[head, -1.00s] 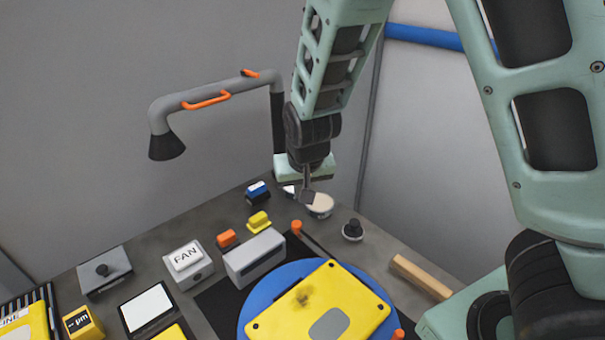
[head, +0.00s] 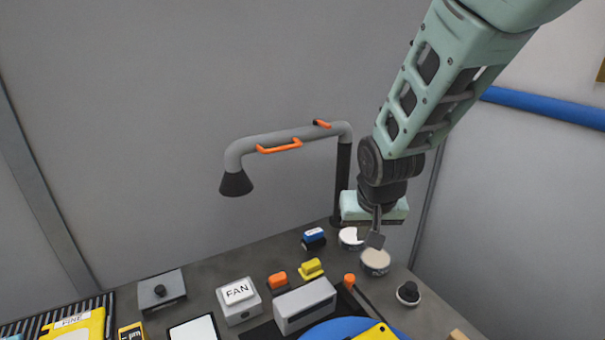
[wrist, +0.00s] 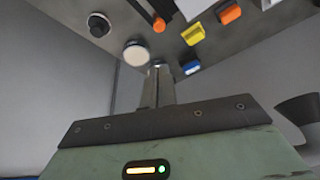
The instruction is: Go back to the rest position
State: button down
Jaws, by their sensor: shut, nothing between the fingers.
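My gripper (head: 375,240) is shut and empty. In the head view it hangs above the back right of the bench, in front of a white-topped round container (head: 350,238) and close over a cream-topped one (head: 376,262). I cannot tell whether it touches either. In the wrist view the closed fingers (wrist: 158,72) point toward the bench, with the cream-topped round container (wrist: 137,54) to their left.
A grey fume arm (head: 290,140) with orange handles arches behind the bench. A FAN switch box (head: 238,300), a grey block (head: 305,304), small orange, yellow and blue pieces and a black knob (head: 408,292) stand nearby. Walls close in behind.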

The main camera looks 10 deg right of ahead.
jog(key=s+a+n+g+b, duration=0.2)
jog(key=s+a+n, duration=0.1)
jog(key=s, duration=0.9)
jog(key=s+a+n+g+y+b, duration=0.1)
jog(key=s+a+n, duration=0.3)
jog(key=s, duration=0.7)
jog(key=n+g+b, duration=0.1)
jog(key=n, duration=0.1)
jog(key=shift+s+a+r+n, duration=0.25)
jog(key=shift+s+r+n, duration=0.05)
jog(key=shift+s+r, duration=0.1)
